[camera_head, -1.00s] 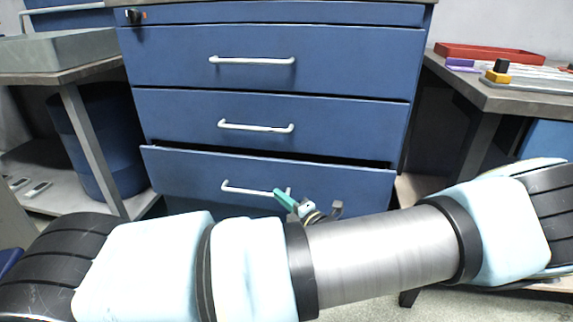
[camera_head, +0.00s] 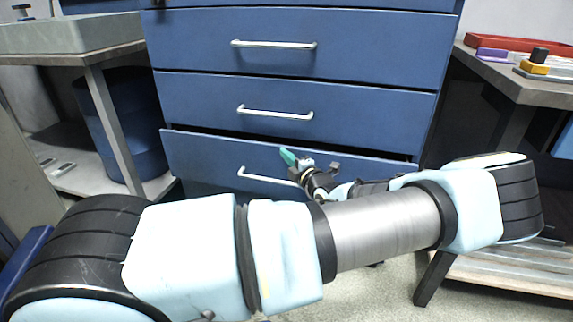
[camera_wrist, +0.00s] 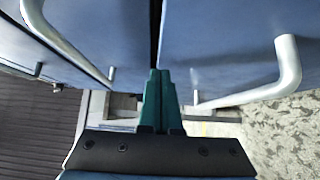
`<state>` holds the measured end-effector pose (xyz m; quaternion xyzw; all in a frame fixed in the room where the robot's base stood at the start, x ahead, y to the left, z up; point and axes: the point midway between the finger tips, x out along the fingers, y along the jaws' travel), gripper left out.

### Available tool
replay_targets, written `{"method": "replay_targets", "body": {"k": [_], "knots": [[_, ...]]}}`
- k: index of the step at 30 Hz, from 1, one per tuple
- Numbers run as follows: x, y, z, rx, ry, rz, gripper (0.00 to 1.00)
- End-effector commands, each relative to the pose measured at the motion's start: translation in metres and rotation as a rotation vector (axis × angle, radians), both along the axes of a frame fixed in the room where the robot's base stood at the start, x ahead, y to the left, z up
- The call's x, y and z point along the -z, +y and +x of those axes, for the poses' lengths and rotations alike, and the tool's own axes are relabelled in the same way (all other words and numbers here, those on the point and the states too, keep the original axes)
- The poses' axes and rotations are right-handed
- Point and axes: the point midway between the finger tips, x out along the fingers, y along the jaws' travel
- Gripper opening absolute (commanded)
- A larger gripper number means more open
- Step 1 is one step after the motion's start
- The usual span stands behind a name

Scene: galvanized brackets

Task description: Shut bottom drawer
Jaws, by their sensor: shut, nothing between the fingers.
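The bottom drawer (camera_head: 215,157) is the lowest blue front of the cabinet in the head view. It stands a little open, with a dark gap along its top edge, wider toward the right. Its pale bar handle (camera_head: 262,178) is partly hidden behind my arm. My gripper (camera_head: 287,157) has green fingertips and is shut and empty, just in front of the drawer's upper middle. In the wrist view my gripper's closed fingers (camera_wrist: 157,88) point toward a dark gap between two blue fronts with pale handles. I cannot tell whether the fingertips touch the drawer.
Closed drawers with bar handles (camera_head: 275,112) lie above. A bench with a grey tray (camera_head: 70,34) and a blue bin stands at left. A table with a red tray (camera_head: 510,45) stands at right. Floor shows at lower right.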

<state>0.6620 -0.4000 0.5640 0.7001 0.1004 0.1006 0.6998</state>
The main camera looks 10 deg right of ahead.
Motion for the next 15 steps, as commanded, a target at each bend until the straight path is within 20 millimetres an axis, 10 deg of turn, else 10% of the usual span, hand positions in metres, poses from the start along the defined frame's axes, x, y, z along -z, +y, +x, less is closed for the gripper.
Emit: {"method": "replay_targets", "body": {"k": [15], "knots": [[0.0, -0.0063, 0.0109, -0.001, 0.0, -0.002, 0.0]]}}
